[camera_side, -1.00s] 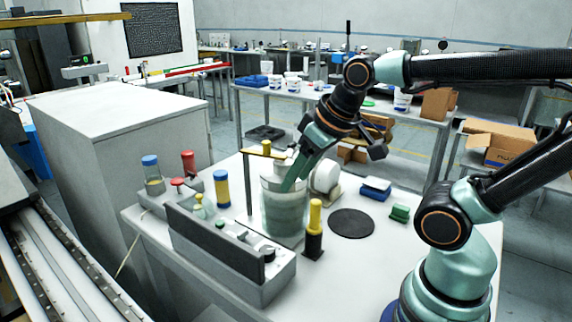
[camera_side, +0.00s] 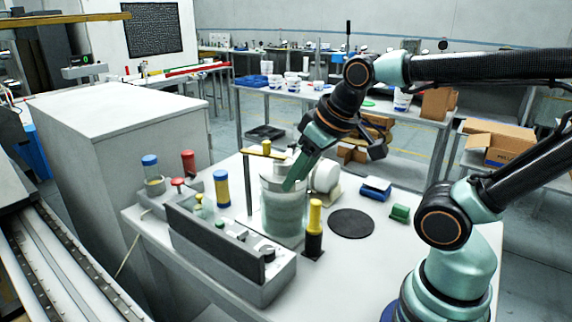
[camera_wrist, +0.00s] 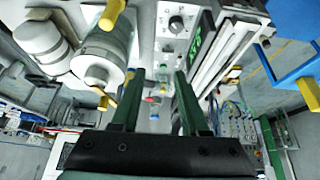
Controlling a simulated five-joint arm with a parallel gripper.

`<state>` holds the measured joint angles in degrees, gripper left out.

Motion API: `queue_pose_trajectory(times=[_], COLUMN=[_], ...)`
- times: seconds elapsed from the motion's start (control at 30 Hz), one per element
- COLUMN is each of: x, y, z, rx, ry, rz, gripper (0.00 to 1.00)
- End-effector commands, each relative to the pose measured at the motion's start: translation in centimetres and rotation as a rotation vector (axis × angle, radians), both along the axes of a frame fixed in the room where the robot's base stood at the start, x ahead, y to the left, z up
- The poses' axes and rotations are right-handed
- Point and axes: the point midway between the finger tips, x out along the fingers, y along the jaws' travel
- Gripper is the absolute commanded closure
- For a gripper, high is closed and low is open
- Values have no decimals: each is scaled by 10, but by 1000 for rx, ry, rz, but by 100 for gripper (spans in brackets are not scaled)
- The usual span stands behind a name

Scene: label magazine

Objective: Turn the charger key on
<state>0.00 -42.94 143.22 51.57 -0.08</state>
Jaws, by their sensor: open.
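A grey control box (camera_side: 235,262) stands at the table's front left, with a dark upright plate along its front. A round dark knob (camera_side: 267,252) sits on its top near the right end. In the wrist view, a knob (camera_wrist: 176,22) shows on a pale panel at the top; I cannot tell for sure whether it is the charger key. My gripper (camera_side: 290,184) is above the table, behind the box and in front of the large pale canister. In the wrist view, my gripper (camera_wrist: 157,82) is open, its two green fingers apart with nothing held between them.
The pale canister (camera_side: 283,217) stands behind the box. A black-and-yellow post (camera_side: 314,242) is close to the box's right end. Blue-and-yellow (camera_side: 221,188) and red (camera_side: 188,161) cylinders stand at left. A black disc (camera_side: 351,223) and a green block (camera_side: 400,212) lie at right.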

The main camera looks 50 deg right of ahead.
Motion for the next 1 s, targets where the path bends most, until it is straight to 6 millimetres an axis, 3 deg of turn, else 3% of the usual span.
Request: queue_pose_trajectory(times=[0.17,0.47,0.8,1.0], x=[9,58,116,131], y=[2,9,21,25], z=[3,3,-29,-44], rx=[-48,-247,-366,-382], ry=[39,212,358,383], rz=[100,637,1294,1500], gripper=[59,59,59,59])
